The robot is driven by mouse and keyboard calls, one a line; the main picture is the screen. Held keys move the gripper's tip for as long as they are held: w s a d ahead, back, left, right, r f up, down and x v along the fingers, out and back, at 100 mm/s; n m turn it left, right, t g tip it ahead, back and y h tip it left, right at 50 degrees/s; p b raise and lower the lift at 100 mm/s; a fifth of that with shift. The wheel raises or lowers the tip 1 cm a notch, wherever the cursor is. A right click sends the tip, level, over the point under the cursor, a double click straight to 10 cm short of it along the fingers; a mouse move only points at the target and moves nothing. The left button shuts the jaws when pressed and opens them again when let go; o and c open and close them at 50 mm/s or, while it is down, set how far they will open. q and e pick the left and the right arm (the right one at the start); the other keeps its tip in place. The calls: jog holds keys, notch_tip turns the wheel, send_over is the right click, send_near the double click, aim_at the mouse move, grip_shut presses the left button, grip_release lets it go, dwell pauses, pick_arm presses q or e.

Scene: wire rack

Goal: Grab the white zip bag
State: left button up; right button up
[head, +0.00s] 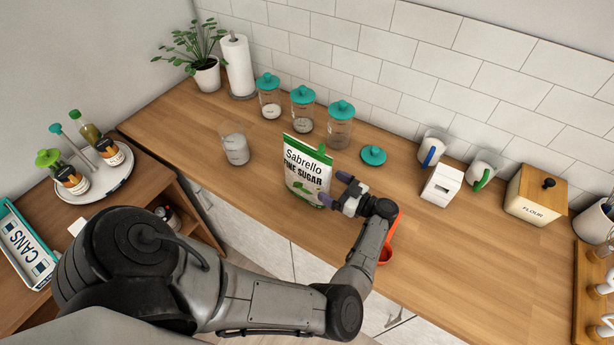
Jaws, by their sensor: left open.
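The white zip bag (305,172) stands upright on the wooden counter near its middle. It has a green top edge and the print "Sabrello Fine Sugar". My left gripper (334,189) is open at the bag's lower right side, with its two purple-tipped fingers pointing left toward the bag. The fingertips overlap the bag's right edge in the picture; I cannot tell whether they touch it. No bag material is clearly between the fingers. My right gripper is not in view.
A glass jar (235,149) stands left of the bag. Teal-lidded jars (303,110) stand behind it, with a loose teal lid (373,155) to the right. A red-orange object (388,250) is partly hidden by my left arm. A white box (441,187) stands farther right.

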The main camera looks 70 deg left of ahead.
aim_at(307, 173)
pick_arm(q)
jog(key=shift+p+x, duration=0.5)
jog(key=shift+x, duration=2.05)
jog(key=shift+c, duration=0.3)
jog(key=shift+r, duration=0.1)
jog(key=c, duration=1.4)
